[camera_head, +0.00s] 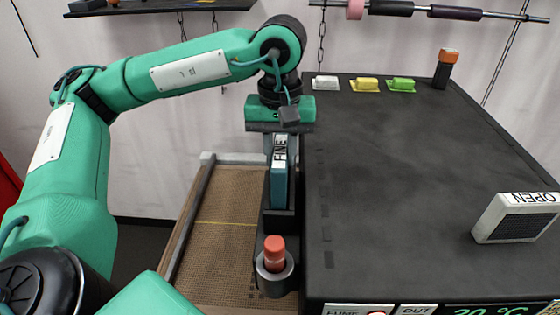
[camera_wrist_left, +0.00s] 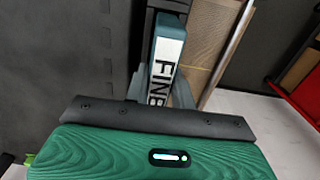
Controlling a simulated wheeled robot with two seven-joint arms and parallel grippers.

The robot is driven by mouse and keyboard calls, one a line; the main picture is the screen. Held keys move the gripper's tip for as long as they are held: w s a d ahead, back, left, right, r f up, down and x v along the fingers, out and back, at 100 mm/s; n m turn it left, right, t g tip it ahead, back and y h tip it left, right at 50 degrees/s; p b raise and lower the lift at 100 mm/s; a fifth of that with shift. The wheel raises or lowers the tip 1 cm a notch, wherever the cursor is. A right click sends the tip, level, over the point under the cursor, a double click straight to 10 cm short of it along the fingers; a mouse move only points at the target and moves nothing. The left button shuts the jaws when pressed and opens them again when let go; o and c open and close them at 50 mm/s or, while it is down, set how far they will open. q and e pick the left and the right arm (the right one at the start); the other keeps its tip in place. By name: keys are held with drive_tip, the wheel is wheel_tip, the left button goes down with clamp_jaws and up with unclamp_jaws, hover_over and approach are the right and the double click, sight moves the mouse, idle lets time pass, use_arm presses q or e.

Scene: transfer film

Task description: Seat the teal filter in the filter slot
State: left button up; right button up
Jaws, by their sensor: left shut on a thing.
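The teal filter (camera_head: 278,188) has a white label reading FINE on its top and stands roughly upright beside the left side of the black bench. My left gripper (camera_head: 280,143) is above it and shut on its upper part. In the left wrist view the filter (camera_wrist_left: 166,57) sits between the fingers, its label partly covered. A narrow dark holder (camera_head: 279,222) is directly under and around the filter's lower end. I cannot tell whether this is the filter slot or how deep the filter sits. My right gripper is not in view.
A red-topped cylinder (camera_head: 275,252) stands in a round holder in front of the filter. The black bench top (camera_head: 400,160) is mostly clear, with an OPEN box (camera_head: 514,217) at right. White, yellow and green blocks (camera_head: 366,84) line its back. A brown mesh conveyor (camera_head: 225,235) lies left.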

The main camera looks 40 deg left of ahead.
use_arm(q)
wheel_tip(320, 180, down, 3)
drive_tip(key=shift+f+p, duration=0.15)
drive_tip(key=shift+p, duration=0.45)
drive_tip(key=shift+f, duration=0.2)
drive_tip(key=shift+f+b, duration=0.15)
drive_tip(key=shift+b, duration=0.2)
drive_tip(key=o, duration=1)
